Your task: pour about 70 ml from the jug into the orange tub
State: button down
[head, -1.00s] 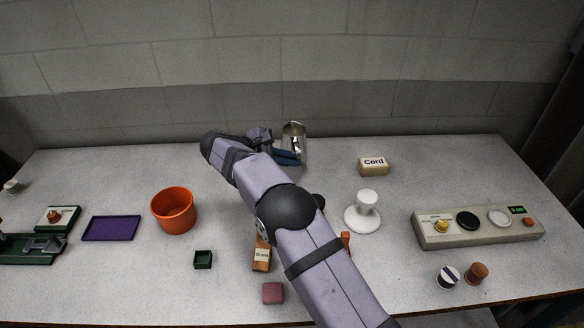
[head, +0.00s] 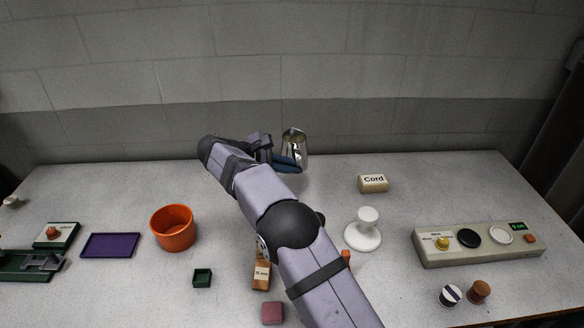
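The metal jug (head: 295,146) is upright at the back middle of the table, in front of the wall. My gripper (head: 287,163) comes to it from the left, its blue fingers at the jug's near left side. It appears shut on the jug, which seems raised a little above the table. The exact grip is partly hidden and small. The jug's contents cannot be made out. The orange tub (head: 173,229) stands upright on the table to the left of my arm, apart from the gripper. The inside of its bottom is not clearly visible.
A purple tray (head: 110,246) lies left of the tub. A dark green box (head: 202,278) and an orange-brown box (head: 261,275) sit nearer. A Cord box (head: 373,184), a white stand (head: 363,238) and a control panel (head: 480,249) are on the right.

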aim_at(291, 150)
jog(key=shift+r+p, duration=2.75)
jog(key=shift+r, duration=0.1)
jog(key=shift+a, duration=0.1)
